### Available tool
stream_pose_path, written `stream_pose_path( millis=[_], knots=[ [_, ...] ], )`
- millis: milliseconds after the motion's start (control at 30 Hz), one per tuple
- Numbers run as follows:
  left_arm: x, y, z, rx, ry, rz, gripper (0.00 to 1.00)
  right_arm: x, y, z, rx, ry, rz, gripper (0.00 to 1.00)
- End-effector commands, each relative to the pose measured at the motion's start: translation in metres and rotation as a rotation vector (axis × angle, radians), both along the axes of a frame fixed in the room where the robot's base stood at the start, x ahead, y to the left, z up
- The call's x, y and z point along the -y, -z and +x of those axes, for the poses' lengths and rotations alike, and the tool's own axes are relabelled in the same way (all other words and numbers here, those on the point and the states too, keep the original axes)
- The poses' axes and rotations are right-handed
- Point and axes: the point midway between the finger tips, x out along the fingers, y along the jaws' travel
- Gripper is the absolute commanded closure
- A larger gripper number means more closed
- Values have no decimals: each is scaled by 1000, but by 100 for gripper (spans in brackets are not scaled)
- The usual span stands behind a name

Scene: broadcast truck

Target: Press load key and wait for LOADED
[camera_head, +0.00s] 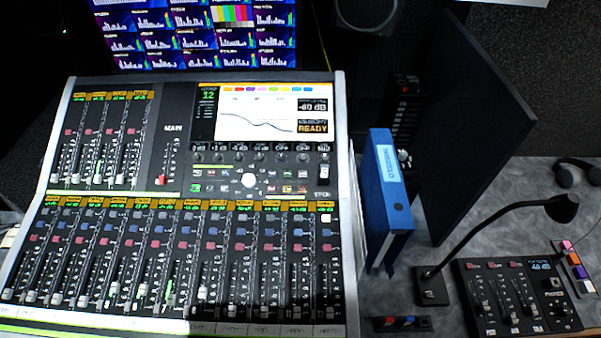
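A large mixing console (180,220) fills the left and middle of the head view. Its screen (255,112) shows a curve, "12", "-60 dB" and a tile reading "READY" (312,127). Rows of faders and small coloured keys cover the console. I cannot make out which key is labelled load. Neither of my grippers is in view.
A blue binder (388,190) stands upright right of the console. A dark panel (470,130), a gooseneck lamp (490,225) and a small fader box (515,300) are farther right. A multi-picture monitor (195,40) is behind. Grey desk shows between binder and lamp.

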Motion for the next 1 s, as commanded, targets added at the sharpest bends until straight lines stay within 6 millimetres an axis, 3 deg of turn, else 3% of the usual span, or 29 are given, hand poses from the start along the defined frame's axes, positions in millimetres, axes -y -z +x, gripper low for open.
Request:
stream_pose_path(
  millis=[400,700,1000],
  knots=[
    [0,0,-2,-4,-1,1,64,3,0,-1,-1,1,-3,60],
    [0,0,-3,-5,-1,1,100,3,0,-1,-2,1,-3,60],
    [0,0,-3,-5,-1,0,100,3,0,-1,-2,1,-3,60]
  ],
)
